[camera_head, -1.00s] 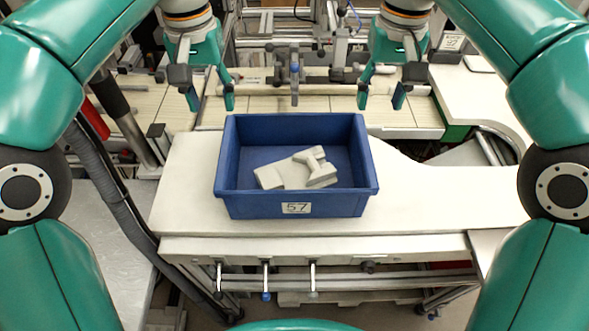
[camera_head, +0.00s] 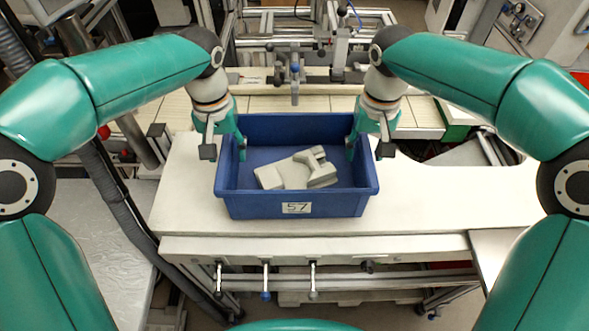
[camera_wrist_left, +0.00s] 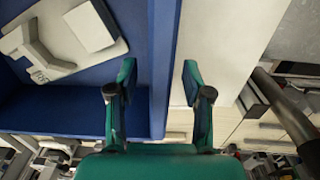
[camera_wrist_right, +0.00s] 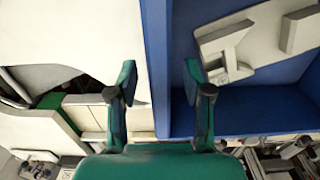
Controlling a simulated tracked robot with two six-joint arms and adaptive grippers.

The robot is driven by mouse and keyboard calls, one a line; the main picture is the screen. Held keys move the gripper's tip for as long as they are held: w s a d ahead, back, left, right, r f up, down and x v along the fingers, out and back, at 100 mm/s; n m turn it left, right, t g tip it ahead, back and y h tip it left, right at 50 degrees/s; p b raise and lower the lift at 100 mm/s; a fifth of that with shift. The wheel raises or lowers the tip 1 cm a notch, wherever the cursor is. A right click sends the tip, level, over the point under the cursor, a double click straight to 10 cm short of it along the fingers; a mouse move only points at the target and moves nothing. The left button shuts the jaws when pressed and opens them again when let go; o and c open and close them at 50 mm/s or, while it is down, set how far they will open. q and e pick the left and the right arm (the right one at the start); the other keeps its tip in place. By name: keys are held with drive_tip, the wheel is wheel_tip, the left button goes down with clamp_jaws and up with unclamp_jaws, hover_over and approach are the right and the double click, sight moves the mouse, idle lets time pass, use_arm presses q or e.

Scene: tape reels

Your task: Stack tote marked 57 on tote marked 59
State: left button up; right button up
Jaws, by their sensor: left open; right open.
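The blue tote marked 57 (camera_head: 297,209) stands upright on the pale worktop, its label facing me. My left gripper (camera_head: 228,150) is open at the tote's left wall. In the left wrist view the wall (camera_wrist_left: 162,70) runs between the fingers, one inside and one outside, with gaps. My right gripper (camera_head: 367,150) is open at the right wall. In the right wrist view that wall (camera_wrist_right: 156,65) lies between its fingers, also with gaps. I cannot make out a tote marked 59 in the views now.
A grey angular part (camera_head: 297,170) lies in the tote. The worktop (camera_head: 440,200) is clear right of the tote. A slatted pale surface (camera_head: 300,103) and metal framework lie behind. A dark hose (camera_head: 115,205) hangs at left.

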use_arm(q)
clamp_jaws()
use_arm(e)
clamp_jaws()
drive_tip(key=shift+r, duration=0.1)
